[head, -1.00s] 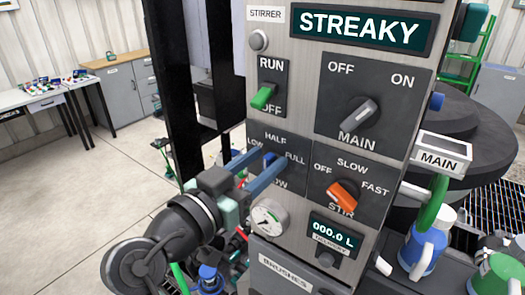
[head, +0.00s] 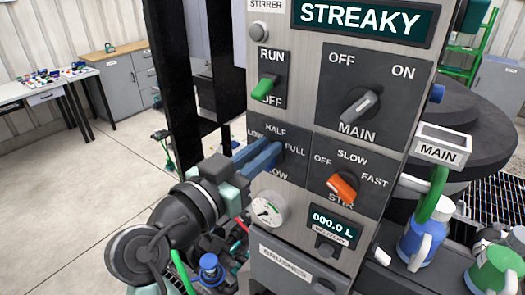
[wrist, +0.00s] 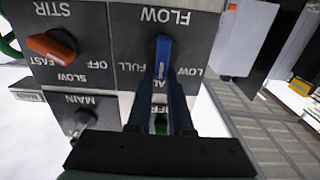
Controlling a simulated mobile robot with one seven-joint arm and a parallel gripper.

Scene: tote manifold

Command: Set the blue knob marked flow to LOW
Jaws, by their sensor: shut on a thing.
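The blue flow knob (wrist: 163,48) sits on the grey panel plate marked FLOW, shown upside down in the wrist view. FULL is at its left, LOW at its right and a mostly covered HALF below it. My gripper (wrist: 164,84) is shut on the knob, one dark blue finger along each side. The knob's long body lies along the fingers, roughly towards the HALF label. In the head view my gripper (head: 272,155) reaches in from the lower left, with its fingers close together at the plate. They hide the knob there.
An orange stir knob (head: 342,187) is just right of the flow plate. The green RUN switch (head: 264,87) and grey main knob (head: 360,106) are above. A round gauge (head: 268,211) is close below my gripper. Floor at the left (head: 70,190) is open.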

